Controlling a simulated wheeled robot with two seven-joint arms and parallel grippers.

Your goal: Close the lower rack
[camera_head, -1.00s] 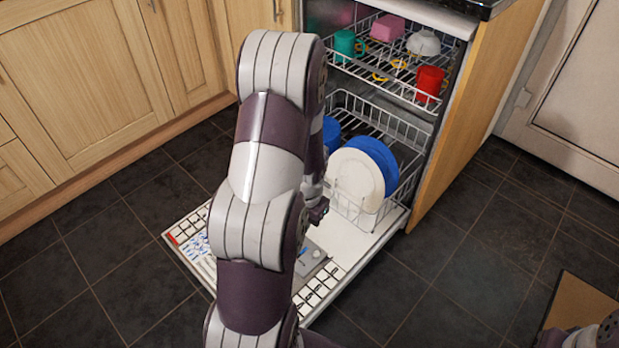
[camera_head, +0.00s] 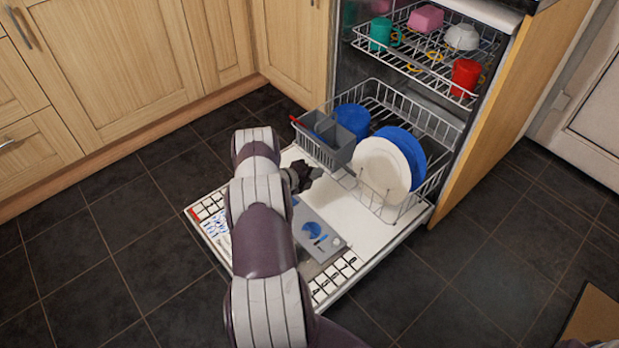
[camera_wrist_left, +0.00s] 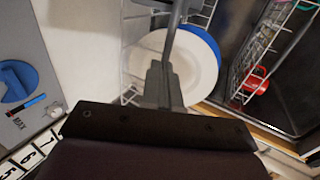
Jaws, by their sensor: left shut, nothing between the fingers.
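The lower rack (camera_head: 388,211) of the dishwasher is a white wire basket, partly pulled out over the open door (camera_head: 338,215). It holds a white plate (camera_head: 382,172), a blue plate (camera_head: 410,150) behind it, a blue item (camera_head: 352,117) and a grey cutlery basket (camera_head: 331,150) at its front left. My left gripper (camera_head: 306,176) is shut and empty, just below and in front of the cutlery basket, above the door. In the left wrist view its shut fingers (camera_wrist_left: 172,45) overlap the white plate (camera_wrist_left: 190,62); I cannot tell whether they touch anything. My right gripper is not visible.
The upper rack (camera_head: 420,55) is also out, with a green cup (camera_head: 380,33), red mug (camera_head: 465,76), pink item (camera_head: 426,18) and white bowl (camera_head: 461,37). Wooden cabinets (camera_head: 110,75) stand left.

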